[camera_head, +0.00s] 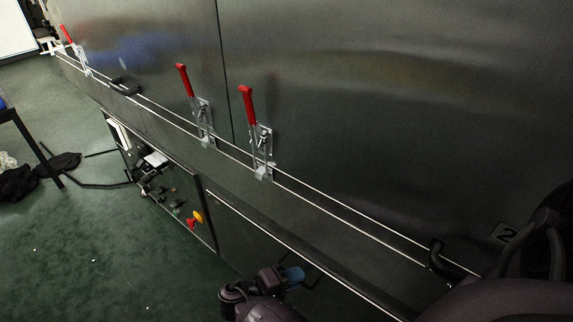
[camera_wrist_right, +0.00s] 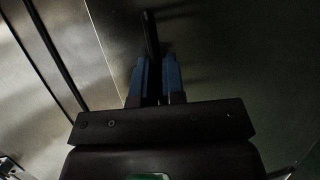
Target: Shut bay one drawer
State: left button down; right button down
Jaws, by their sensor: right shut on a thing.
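The long lower front panel (camera_head: 245,236) under the dryer's metal doors has a bright top edge running down to the right. I take it as the drawer front, but no label for bay one shows. My right gripper (camera_head: 296,274) is at this panel, at the bottom middle of the head view. Its blue fingers (camera_wrist_right: 154,78) are shut on a dark bar handle (camera_wrist_right: 150,35), which sticks out beyond the fingertips in the right wrist view. The handle also shows beside the fingers in the head view (camera_head: 313,279). Whether the drawer stands out is unclear. My left gripper is out of view.
Red-handled clamps (camera_head: 248,105) stand along the metal doors (camera_head: 350,90). A black handle (camera_head: 124,87) sits on the rail at the left.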

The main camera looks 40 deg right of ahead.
jog(key=shift+d, duration=0.25)
jog(key=c, duration=1.5)
grip_release()
jog(key=shift+d, duration=0.1)
jog(key=shift+r, duration=0.1)
jog(key=shift+w+a, duration=0.15)
jog(key=shift+a, duration=0.25)
jog(key=v, duration=1)
jog(key=shift+a, duration=0.25)
